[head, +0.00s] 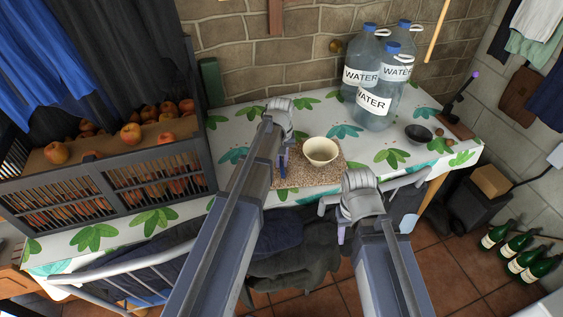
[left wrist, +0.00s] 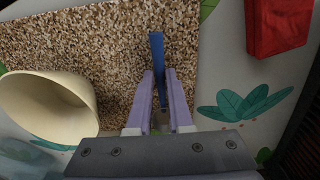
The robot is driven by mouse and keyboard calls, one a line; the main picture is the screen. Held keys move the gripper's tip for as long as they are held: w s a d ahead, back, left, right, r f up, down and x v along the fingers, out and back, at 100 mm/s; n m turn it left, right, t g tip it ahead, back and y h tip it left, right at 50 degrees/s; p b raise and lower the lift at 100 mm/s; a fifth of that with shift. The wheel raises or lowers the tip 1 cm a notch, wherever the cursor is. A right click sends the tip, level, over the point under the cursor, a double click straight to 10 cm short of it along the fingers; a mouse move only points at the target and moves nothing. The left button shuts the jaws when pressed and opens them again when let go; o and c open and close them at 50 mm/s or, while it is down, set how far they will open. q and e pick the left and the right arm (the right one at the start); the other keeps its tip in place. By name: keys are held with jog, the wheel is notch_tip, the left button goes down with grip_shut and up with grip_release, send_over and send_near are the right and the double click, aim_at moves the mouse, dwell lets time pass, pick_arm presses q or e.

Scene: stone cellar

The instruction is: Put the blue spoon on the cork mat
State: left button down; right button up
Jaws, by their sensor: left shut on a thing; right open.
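The cork mat (head: 325,176) is a speckled brown sheet on the leaf-patterned tablecloth; it also fills the upper left of the left wrist view (left wrist: 110,35). A cream bowl (head: 320,151) stands on it, left of the spoon in the left wrist view (left wrist: 45,105). My left gripper (head: 283,165) is shut on the blue spoon (left wrist: 157,55), whose blue length sticks out between the purple fingers over the mat. Whether the spoon touches the mat is unclear. My right gripper (head: 341,232) is open and empty near the table's front edge.
Several water bottles (head: 377,105) stand behind right of the mat. A dark small bowl (head: 418,134) is further right. A crate (head: 115,175) of apples stands at left. A red object (left wrist: 277,25) lies off the mat.

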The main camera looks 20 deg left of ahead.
aim_at(281, 165)
pick_arm(q)
jog(key=shift+f, duration=0.25)
jog(key=c, duration=0.8)
grip_release()
jog(key=shift+r, duration=0.1)
jog(key=shift+c, duration=0.2)
notch_tip(281, 165, up, 12)
jog(key=p, duration=1.2)
jog(key=s+d+m, duration=0.4)
jog(key=s+d, duration=0.2)
jog(key=s, duration=0.5)
jog(key=s+d+m+y, duration=0.1)
jog(key=s+d+m, duration=0.3)
jog(key=s+d, duration=0.3)
jog(key=s, duration=0.4)
jog(key=shift+d+r+g, duration=0.2)
jog(key=shift+g, duration=0.1)
